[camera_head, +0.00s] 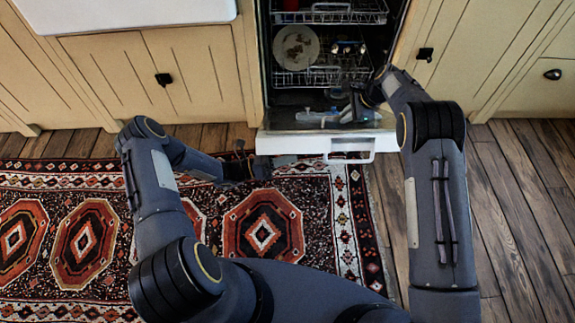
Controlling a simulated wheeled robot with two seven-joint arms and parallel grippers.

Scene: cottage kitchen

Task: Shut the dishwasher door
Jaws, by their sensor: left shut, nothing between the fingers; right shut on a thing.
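The dishwasher (265,60) stands open between the cream cabinets. Its door (300,142) is swung down toward me, with a white front edge and a white bar handle (350,152). My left gripper (262,168) is shut and empty, low over the rug beside the door's left front corner. I cannot tell whether it touches the door. My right gripper (357,103) is over the inner side of the door, near its right side. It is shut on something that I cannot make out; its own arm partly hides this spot.
The lower rack (290,78) holds a round plate (296,47); an upper rack (330,12) is above it. Small bluish and clear items (318,116) show at the inner door. A patterned rug (95,245) covers the floor at left; bare planks (520,220) lie at right.

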